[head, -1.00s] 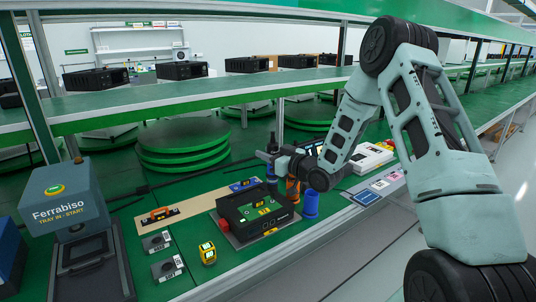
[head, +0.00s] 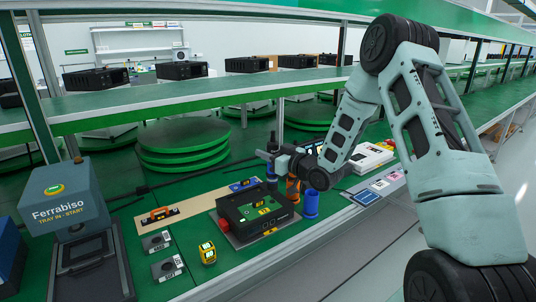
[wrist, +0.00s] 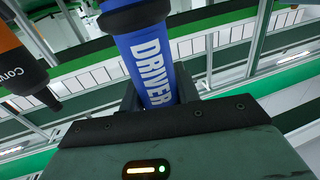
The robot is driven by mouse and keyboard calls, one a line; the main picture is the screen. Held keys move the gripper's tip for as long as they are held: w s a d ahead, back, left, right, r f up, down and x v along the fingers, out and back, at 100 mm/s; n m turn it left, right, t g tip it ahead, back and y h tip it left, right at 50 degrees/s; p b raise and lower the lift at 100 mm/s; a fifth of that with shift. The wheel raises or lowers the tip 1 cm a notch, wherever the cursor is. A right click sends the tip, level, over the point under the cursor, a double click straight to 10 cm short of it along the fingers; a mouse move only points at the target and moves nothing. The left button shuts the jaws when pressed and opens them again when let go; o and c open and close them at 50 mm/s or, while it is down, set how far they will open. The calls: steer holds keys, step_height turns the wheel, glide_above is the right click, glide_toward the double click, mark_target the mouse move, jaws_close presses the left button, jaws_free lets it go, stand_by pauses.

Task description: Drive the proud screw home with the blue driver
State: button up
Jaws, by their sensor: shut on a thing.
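My gripper (head: 273,158) is shut on the blue driver, whose body with white "DRIVER" lettering (wrist: 152,70) fills the middle of the wrist view. In the head view the driver (head: 272,172) looks dark and roughly upright, behind the black unit. The black unit (head: 236,229) with a green board (head: 262,209) on top stands on the green bench, left of and nearer than my gripper. The proud screw is too small to make out. The driver's tip is not clear in either view.
A blue cup-like holder (head: 311,204) and an orange tool (head: 293,188) stand right of the unit. The orange and black tool also shows in the wrist view (wrist: 15,62). A yellow device (head: 208,254) and grey blocks (head: 156,242) lie to the left. A shelf (head: 180,106) runs behind.

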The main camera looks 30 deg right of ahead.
step_height(320, 180, up, 5)
steer(key=shift+r+p, duration=0.1)
steer(key=shift+p, duration=1.15)
